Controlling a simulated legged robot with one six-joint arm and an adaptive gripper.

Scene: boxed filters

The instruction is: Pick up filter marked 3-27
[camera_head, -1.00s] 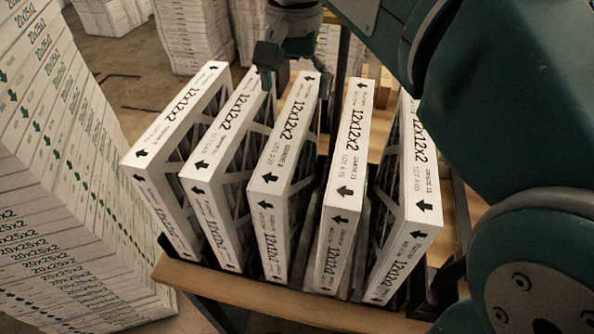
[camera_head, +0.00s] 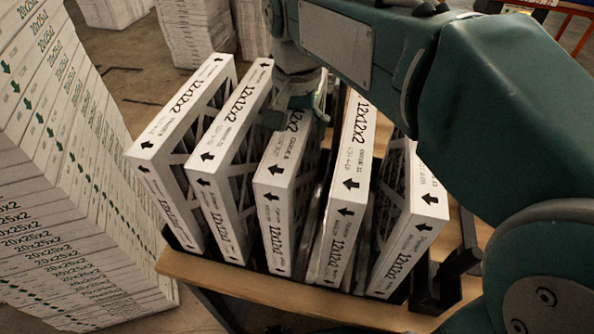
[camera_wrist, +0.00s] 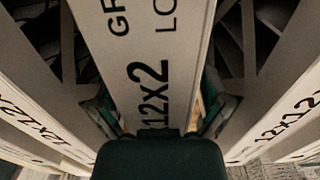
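Several white filters stand upright in a row, each printed 12x12x2. The middle filter (camera_head: 274,172) reads GRADE 8 on its top edge; its small lot print is hard to read now, though in the earlier head view it looks like 3-27. My gripper (camera_head: 297,112) is over the far part of this filter's top edge and covers some of its print. In the wrist view, the fingers of my gripper (camera_wrist: 157,110) are spread on either side of the filter (camera_wrist: 150,60). A small gap shows by the right finger; contact on the left cannot be told.
Neighbouring filters stand close on the left (camera_head: 222,165) and right (camera_head: 350,165), with narrow gaps. The row sits in a dark rack on a wooden board (camera_head: 250,286). Tall stacks of larger filters (camera_head: 60,150) rise at the left.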

